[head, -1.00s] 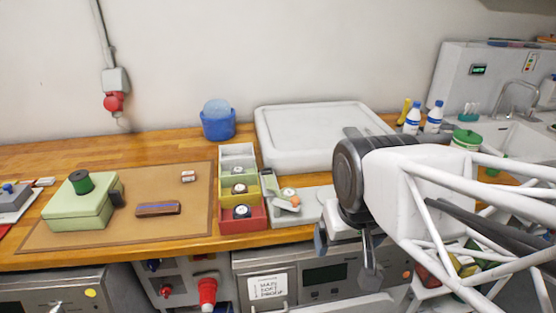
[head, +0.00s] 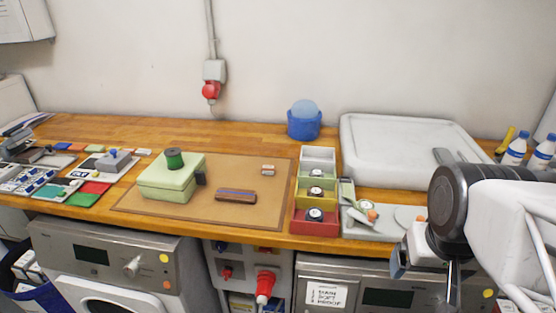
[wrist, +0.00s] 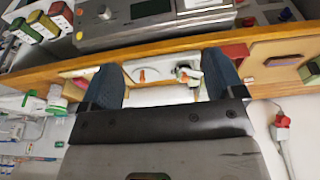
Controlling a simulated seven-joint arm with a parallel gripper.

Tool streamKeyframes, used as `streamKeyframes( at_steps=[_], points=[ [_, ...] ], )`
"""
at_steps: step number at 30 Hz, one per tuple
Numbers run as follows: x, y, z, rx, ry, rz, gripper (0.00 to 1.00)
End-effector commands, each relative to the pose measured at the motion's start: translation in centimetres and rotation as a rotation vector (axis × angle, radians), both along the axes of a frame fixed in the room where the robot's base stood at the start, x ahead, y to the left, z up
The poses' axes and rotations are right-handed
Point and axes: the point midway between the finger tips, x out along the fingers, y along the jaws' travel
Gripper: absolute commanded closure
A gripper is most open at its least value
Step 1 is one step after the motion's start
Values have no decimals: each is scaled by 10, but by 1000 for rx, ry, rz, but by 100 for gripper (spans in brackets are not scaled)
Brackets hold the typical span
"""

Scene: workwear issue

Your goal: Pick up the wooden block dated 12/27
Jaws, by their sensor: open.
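No date 12/27 is readable in any view. A small pale block (head: 268,169) with reddish markings lies on the brown mat; its print is too small to read, so I cannot tell if it is the wooden block. A longer brown wooden piece (head: 236,196) with a bluish strip on top lies in front of it. My gripper (head: 425,268) hangs at the counter's front edge, well right of both. In the wrist view my gripper (wrist: 165,82) has its two fingers wide apart with nothing held between them.
On the mat (head: 150,209) stands a green box (head: 168,182) with a green spool (head: 174,158). A row of coloured bins (head: 315,227) and a grey tray (head: 375,231) lie between mat and gripper. A large white lid (head: 400,140) is behind. Colour cards (head: 88,193) lie left.

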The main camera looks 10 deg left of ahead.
Motion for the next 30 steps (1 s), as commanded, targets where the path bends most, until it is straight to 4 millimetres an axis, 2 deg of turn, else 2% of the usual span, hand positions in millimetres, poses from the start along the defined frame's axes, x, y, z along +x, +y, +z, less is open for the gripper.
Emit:
streamKeyframes(
  at_steps=[14,15,23,30],
  points=[
    [0,0,0,0,0,0,12],
    [0,0,0,0,0,0,17],
    [0,0,0,-1,0,1,17],
    [15,-4,1,-63,3,57,17]
  ],
)
